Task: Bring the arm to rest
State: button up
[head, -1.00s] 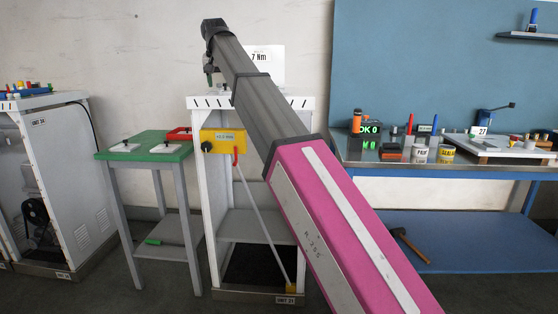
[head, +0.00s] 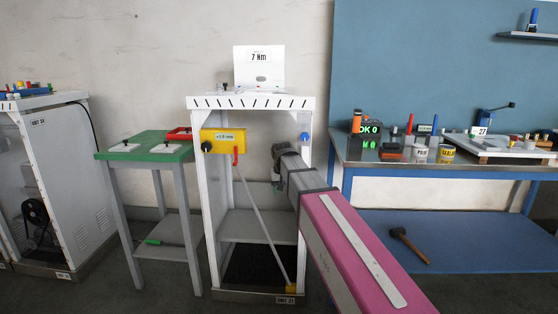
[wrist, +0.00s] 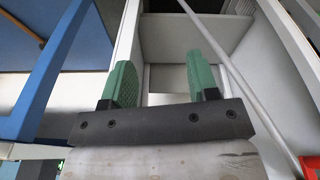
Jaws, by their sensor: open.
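My arm (head: 350,250), with a pink link and a grey forward part, reaches up from the lower right in the head view. Its grey end (head: 290,170) is in front of the right post of the white frame (head: 207,190), below its top. The fingers appear clear of the frame, but the distance is hard to tell.
A yellow box (head: 228,142) with a red lever and slanting rod sits on the frame's front. A green table (head: 140,152) stands left, a blue bench (head: 400,174) with tools right. A hammer (head: 408,243) lies on the bench's lower shelf.

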jog(key=s+d+f+g, duration=0.1)
jog(key=s+d+f, duration=0.7)
jog(key=s+f, duration=0.2)
jog(key=s+d+f+m+g, duration=0.1)
jog(key=s+d+f, duration=0.8)
jog(key=f, duration=0.5)
jog(key=shift+s+d+f, duration=0.2)
jog(key=shift+s, duration=0.95)
